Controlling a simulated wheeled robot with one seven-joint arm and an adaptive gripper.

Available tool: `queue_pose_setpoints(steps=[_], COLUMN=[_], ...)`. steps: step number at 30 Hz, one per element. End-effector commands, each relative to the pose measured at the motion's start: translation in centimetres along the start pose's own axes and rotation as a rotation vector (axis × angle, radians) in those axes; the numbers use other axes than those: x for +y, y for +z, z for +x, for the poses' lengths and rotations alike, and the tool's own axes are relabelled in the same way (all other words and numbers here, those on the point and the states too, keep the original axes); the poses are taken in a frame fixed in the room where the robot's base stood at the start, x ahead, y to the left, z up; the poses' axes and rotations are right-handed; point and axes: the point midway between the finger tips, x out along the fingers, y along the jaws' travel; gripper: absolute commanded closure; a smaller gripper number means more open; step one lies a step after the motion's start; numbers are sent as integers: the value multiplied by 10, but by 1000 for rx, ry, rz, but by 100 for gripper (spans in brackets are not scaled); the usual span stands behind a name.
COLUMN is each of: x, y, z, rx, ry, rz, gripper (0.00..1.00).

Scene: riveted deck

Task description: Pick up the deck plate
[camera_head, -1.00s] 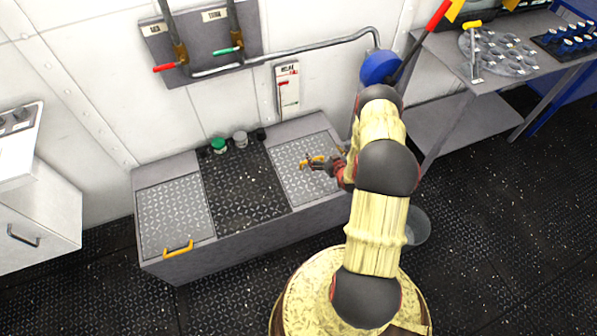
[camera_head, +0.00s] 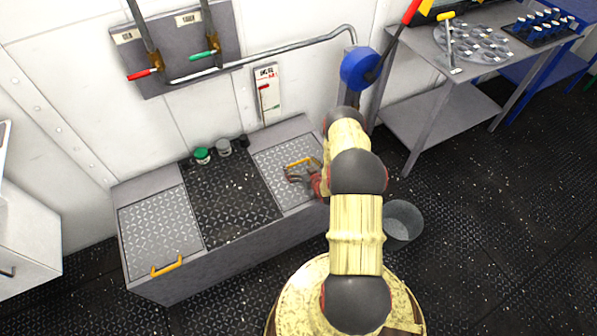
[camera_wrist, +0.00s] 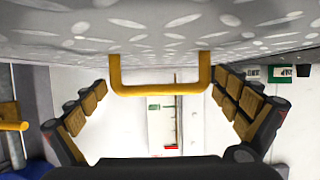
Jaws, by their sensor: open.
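The right deck plate (camera_head: 283,176) is a grey diamond-tread panel on the right part of the low grey bench, with a yellow handle (camera_head: 300,161). My gripper (camera_head: 298,174) is open close to this handle. In the wrist view the plate (camera_wrist: 160,28) fills the top, and the yellow handle (camera_wrist: 160,89) lies across the gap between my two spread fingers (camera_wrist: 160,98). The fingers show no contact with it; I cannot tell its exact depth between them. A second deck plate (camera_head: 160,226), also with a yellow handle (camera_head: 166,266), lies on the left part of the bench.
A dark textured panel (camera_head: 236,204) separates the plates, with green and grey caps (camera_head: 202,155) behind it. A wall panel with red and green levers (camera_head: 185,50) hangs above. A bucket (camera_head: 403,220) stands right of the bench; a grey table (camera_head: 480,62) is at upper right.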

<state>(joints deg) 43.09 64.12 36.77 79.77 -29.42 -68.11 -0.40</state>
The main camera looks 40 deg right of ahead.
Motion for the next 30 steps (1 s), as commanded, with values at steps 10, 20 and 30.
queue_pose_setpoints(steps=[10,20,30], x=[0,0,0], y=[-1,0,0], z=[8,7,7], rx=[-1,-1,-1], ry=[-1,0,0], rz=[1,1,0], gripper=[3,22,42])
